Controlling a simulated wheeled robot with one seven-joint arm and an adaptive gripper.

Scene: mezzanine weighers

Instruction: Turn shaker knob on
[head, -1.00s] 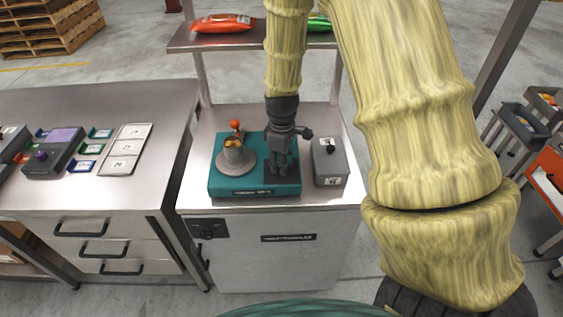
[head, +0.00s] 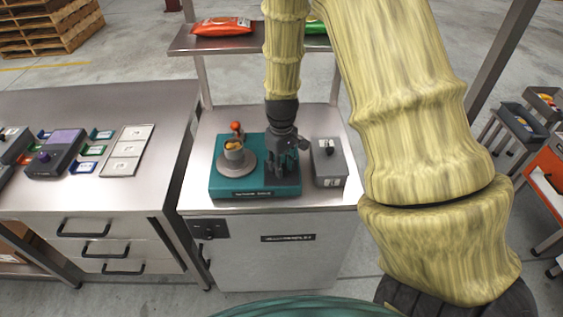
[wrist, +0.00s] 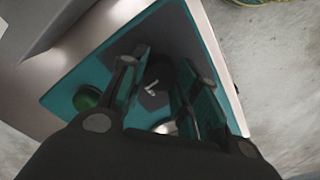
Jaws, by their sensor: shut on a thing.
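The shaker (head: 225,188) is a teal box on the steel cabinet top, with a grey round platform (head: 236,164) and a cup of orange-yellow contents on its left half. My gripper (head: 283,178) reaches down over the right half of the shaker. In the wrist view, the dark shaker knob (wrist: 158,72) with a pale pointer mark lies between the two fingers of my gripper (wrist: 160,85), which are closed around it. In the head view the gripper hides the knob. A green round button (wrist: 87,97) shows beside the fingers in the wrist view.
A grey box with a black switch (head: 328,162) stands just right of the shaker. The shelf (head: 225,44) behind holds an orange bag (head: 222,27) and a green bag (head: 317,24).

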